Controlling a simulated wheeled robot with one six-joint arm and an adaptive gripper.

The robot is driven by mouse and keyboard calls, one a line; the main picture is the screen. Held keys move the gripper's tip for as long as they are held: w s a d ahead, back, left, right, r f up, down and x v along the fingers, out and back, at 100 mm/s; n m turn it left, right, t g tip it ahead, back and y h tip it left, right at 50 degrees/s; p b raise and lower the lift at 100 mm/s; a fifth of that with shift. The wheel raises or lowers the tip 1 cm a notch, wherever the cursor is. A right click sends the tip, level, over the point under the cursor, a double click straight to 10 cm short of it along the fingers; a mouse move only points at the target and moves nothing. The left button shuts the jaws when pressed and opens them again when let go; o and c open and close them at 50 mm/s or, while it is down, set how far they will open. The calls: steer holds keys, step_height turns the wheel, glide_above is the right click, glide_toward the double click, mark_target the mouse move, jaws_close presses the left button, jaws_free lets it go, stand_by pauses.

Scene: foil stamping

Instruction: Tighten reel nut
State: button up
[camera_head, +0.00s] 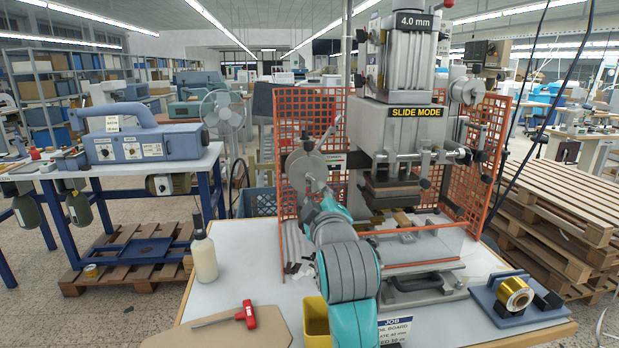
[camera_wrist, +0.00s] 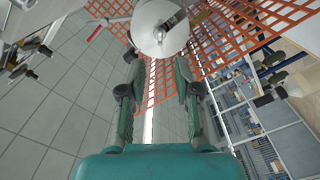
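The foil-stamping press (camera_head: 405,130) stands on the table with a grey disc-shaped reel (camera_head: 298,163) on its left side. The reel also shows as a pale round disc at the top middle of the wrist view (camera_wrist: 158,25). My gripper (camera_head: 313,178) is beside this reel, and the head view partly hides its fingers. In the wrist view my gripper (camera_wrist: 156,75) has its two fingers spread with an empty gap between them, and the disc lies beyond the tips.
An orange mesh guard (camera_head: 285,110) stands close behind and beside the reel. A white bottle (camera_head: 203,255), a red-handled tool (camera_head: 246,314) and a yellow container (camera_head: 314,318) are on the table. A gold foil roll (camera_head: 514,294) sits in a blue holder (camera_head: 488,298) at right.

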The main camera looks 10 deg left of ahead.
mark_target(310, 179)
steer(key=x, duration=1)
jaws_close()
